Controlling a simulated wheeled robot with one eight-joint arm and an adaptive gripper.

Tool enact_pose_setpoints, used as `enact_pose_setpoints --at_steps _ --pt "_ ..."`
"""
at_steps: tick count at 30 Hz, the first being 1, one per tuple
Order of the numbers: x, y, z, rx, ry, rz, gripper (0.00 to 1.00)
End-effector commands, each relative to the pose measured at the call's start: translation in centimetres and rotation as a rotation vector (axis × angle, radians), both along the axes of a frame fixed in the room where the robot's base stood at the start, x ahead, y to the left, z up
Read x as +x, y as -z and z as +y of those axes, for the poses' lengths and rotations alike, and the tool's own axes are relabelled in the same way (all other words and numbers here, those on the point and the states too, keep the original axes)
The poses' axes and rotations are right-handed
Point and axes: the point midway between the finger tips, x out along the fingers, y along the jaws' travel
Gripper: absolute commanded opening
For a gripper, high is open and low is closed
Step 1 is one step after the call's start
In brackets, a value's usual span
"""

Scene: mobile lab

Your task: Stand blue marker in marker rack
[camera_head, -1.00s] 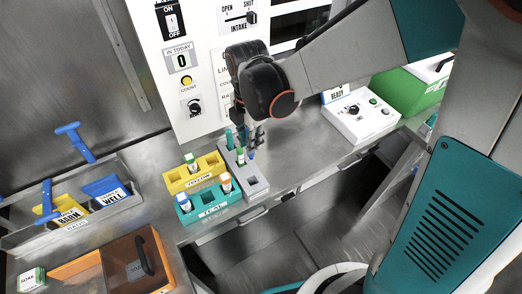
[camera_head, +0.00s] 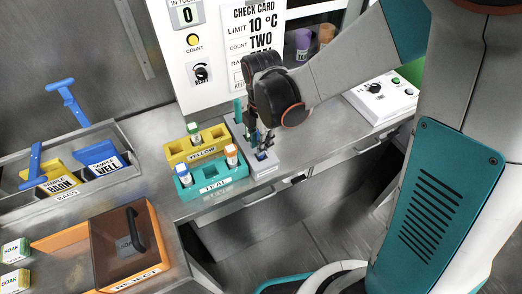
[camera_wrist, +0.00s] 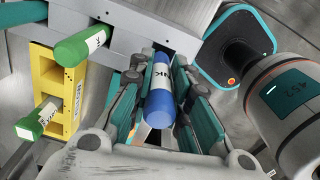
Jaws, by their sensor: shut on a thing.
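The blue marker (camera_wrist: 159,95), with a white label band, is held between the fingers of my gripper (camera_wrist: 158,103). In the head view my gripper (camera_head: 264,142) is low over the front end of the grey marker rack (camera_head: 262,171). The marker's blue far end (camera_head: 262,155) is at the rack's front slot; I cannot tell how deep it sits. In the wrist view the far end lies against the grey rack (camera_wrist: 120,40), by a dark slot. A green marker (camera_wrist: 80,48) stands in the rack, and a teal marker (camera_head: 238,108) stands at its back.
A yellow rack (camera_head: 181,155) and a teal rack (camera_head: 212,186) with capped vials stand left of the marker rack. An orange reject bin (camera_head: 150,277) and a bags tray (camera_head: 75,203) are farther left. A white control box (camera_head: 383,97) stands right. The counter's front edge is close.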

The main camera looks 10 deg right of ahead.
Motion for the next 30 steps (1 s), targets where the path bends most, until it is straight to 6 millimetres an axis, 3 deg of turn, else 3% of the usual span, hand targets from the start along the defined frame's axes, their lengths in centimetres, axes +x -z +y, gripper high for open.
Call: enact_pose_setpoints --at_steps 7,19,20,22,30 --pt "0.0 3.5 0.0 0.000 0.000 0.000 0.01" --pt "0.0 3.8 0.0 0.000 0.000 0.000 0.01" --pt "0.0 3.7 0.0 0.000 0.000 0.000 0.24" --pt "0.0 3.7 0.0 0.000 0.000 0.000 0.38" --pt "0.0 3.6 0.0 0.000 0.000 0.000 0.38"
